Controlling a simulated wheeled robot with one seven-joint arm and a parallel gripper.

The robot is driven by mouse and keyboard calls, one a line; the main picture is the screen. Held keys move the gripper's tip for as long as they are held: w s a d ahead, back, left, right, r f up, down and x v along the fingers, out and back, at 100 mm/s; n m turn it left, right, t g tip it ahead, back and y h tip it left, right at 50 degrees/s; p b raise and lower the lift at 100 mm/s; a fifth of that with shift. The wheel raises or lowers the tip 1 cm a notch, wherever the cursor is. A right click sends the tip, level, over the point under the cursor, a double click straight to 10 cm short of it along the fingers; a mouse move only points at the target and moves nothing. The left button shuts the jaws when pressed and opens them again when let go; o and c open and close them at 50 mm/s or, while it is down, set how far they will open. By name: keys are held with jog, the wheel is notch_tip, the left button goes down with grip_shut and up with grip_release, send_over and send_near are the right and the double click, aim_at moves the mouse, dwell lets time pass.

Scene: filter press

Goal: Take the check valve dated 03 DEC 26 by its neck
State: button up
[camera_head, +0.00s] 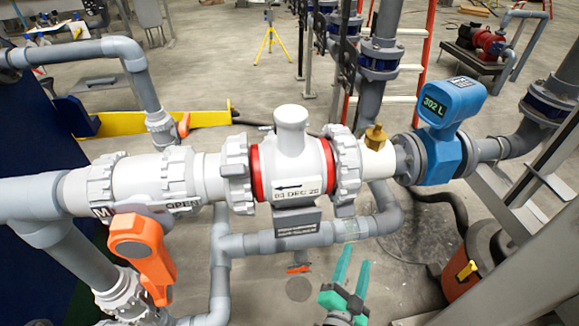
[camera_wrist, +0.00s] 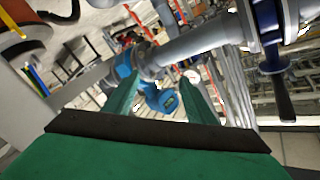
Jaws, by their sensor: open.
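The white check valve (camera_head: 292,165) sits in the pipe line in the middle of the head view, between two red rings. Its label (camera_head: 297,190) has an arrow and a date that looks like 03 DEC 26; the last digit is blurred. The neck (camera_head: 291,128) stands upright on top of the body, with a wider cap, and nothing touches it. My green gripper (camera_head: 354,250) is open and empty, below and right of the valve in the picture, apart from it. In the wrist view, both fingers (camera_wrist: 160,80) are spread; the valve cannot be made out there.
A blue flow meter (camera_head: 450,120) and a brass fitting (camera_head: 376,138) stand right of the valve. An orange valve handle (camera_head: 142,250) hangs to the left. A grey pipe (camera_head: 300,238) runs under the valve. The space above the neck looks clear.

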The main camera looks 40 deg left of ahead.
jog(key=w+a+r+n+g+y, duration=0.25)
jog(key=w+a+r+y, duration=0.2)
jog(key=r, duration=0.35)
jog(key=w+a+r+n+g+y, duration=0.1)
jog(key=w+a+r+n+y, duration=0.3)
jog(key=r, duration=0.3)
jog(key=w+a+r+n+g+y, duration=0.25)
jog(key=w+a+r, duration=0.2)
jog(key=r, duration=0.35)
jog(key=s+a+r+n+g+y, duration=0.25)
jog(key=a+r+n+g, duration=0.25)
jog(key=r, duration=0.5)
notch_tip(320, 180, up, 23)
jog(key=n+g+h, duration=0.6)
jog(key=n+h, duration=0.3)
jog(key=h, duration=0.8)
send_over(293, 113)
jog(key=shift+d+r, duration=0.2)
jog(key=shift+d, duration=0.2)
jog(key=shift+a+f, duration=0.2)
jog(key=shift+f, duration=1.15)
jog(key=shift+a+f, duration=0.2)
jog(key=shift+f, duration=1.15)
jog(key=shift+a+f, duration=0.15)
jog(key=shift+f, duration=2.45)
